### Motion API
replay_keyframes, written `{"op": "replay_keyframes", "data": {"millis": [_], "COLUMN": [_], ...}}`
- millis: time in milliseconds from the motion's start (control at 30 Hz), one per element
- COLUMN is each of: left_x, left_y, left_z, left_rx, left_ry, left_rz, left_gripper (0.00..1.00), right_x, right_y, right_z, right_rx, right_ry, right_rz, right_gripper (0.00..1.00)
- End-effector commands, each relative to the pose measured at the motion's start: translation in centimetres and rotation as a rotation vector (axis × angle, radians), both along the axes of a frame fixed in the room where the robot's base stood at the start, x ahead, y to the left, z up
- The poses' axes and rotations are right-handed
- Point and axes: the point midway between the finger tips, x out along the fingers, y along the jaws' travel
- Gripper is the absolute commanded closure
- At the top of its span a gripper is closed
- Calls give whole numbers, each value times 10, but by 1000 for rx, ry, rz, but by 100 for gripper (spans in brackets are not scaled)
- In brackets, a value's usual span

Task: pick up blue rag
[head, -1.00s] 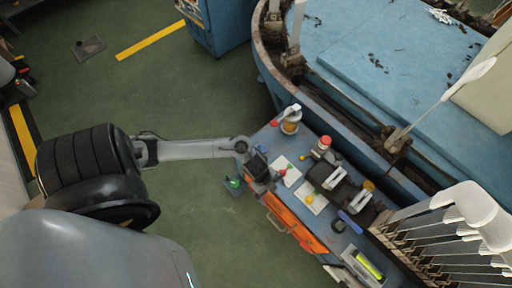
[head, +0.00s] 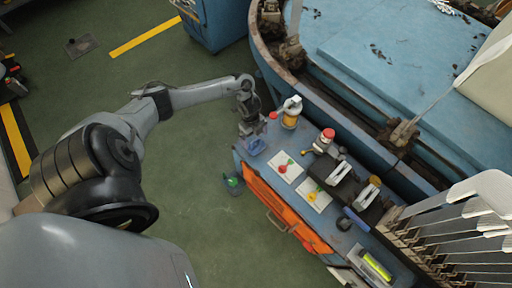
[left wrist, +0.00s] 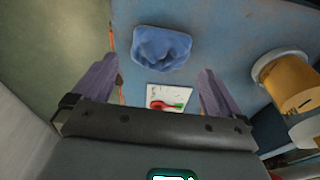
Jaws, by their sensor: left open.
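The blue rag (head: 255,146) lies crumpled on the left end of the blue workbench top (head: 246,160). In the left wrist view the rag (left wrist: 161,48) lies ahead of and between the two fingers, apart from them. My left gripper (head: 250,130) hangs over that end of the bench, just above and behind the rag. In the left wrist view my left gripper (left wrist: 160,85) is open with nothing between its fingers. My right gripper is not in view.
A white card with a red and green item (head: 285,166) lies near the rag. An orange-and-white bottle (head: 291,113) stands to the right. The bench has an orange drawer front (head: 270,205).

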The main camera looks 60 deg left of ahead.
Motion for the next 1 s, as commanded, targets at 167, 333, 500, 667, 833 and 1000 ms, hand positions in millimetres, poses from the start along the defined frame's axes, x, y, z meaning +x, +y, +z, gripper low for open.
{"op": "replay_keyframes", "data": {"millis": [167,333,500,667,833,1000], "left_x": [0,1,2,2,2,2], "left_y": [-2,-5,-7,-7,-7,-8], "left_z": [-11,-34,-51,-52,-52,-52], "left_rx": [-1,-2,0,1,1,1], "left_ry": [0,0,-1,-2,-2,-2], "left_rz": [0,1,1,0,0,-1], "left_gripper": [0,0,0,0,8,34], "right_x": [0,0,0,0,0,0], "right_y": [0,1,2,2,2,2], "right_z": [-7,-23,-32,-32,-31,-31], "right_rx": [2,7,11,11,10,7], "right_ry": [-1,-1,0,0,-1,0], "right_rz": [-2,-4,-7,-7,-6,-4], "right_gripper": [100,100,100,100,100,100]}}
